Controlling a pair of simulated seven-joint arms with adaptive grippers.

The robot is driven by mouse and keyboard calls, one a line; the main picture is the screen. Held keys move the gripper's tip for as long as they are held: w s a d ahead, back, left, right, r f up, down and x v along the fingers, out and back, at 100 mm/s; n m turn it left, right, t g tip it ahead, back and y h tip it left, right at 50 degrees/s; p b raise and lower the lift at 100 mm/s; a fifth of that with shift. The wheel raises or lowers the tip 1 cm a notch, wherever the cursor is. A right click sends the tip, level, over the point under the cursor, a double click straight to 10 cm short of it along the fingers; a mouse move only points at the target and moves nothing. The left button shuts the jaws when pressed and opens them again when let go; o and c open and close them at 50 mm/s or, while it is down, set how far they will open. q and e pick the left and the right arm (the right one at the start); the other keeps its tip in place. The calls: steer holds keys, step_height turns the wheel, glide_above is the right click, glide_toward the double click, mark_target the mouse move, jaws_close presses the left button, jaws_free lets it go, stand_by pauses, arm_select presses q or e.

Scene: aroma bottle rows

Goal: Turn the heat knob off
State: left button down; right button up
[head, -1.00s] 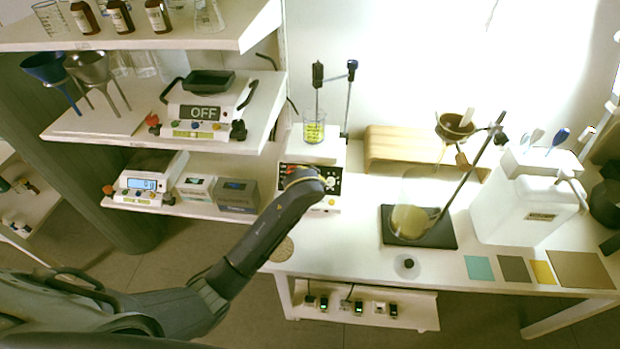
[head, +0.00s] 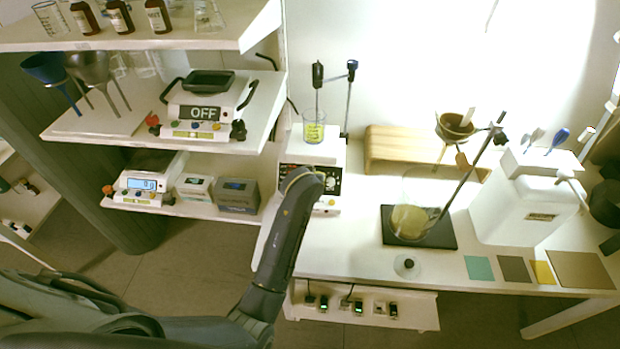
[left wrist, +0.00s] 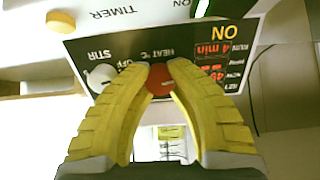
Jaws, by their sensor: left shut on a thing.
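The hotplate stirrer (head: 327,150) stands at the left end of the white table, with a beaker of yellow liquid (head: 314,128) on top. Its black front panel (left wrist: 225,50) shows upside down in the left wrist view, with a lit display reading ON and 4 min. The red heat knob (left wrist: 160,80) sits between the yellow fingertips of my left gripper (left wrist: 160,75), which is shut on it. A white stir knob (left wrist: 101,77) is beside it. In the head view my left arm hides the knob and the fingers. My right gripper is not in view.
A flask on a black mat (head: 440,238) stands right of the stirrer, near a white container (head: 520,210). A wooden block (head: 395,145) is behind.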

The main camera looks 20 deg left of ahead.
arm_select(q)
steer(key=shift+s+f, duration=0.1)
steer(key=shift+f, duration=0.05)
steer(key=c, duration=1.4)
jaws_free()
steer(key=shift+o, duration=0.2)
steer(key=shift+a+r+m, duration=0.1)
steer(key=shift+r+m, duration=0.1)
steer(key=shift+m, duration=2.3)
steer(key=s+d+r+m, duration=0.1)
steer(key=s+d+r, duration=0.2)
steer(key=s+r, duration=0.8)
steer(key=shift+s+d+r+m, duration=0.3)
steer(key=shift+s+r, duration=0.05)
steer(key=shift+s, duration=0.3)
steer(key=shift+f, duration=0.1)
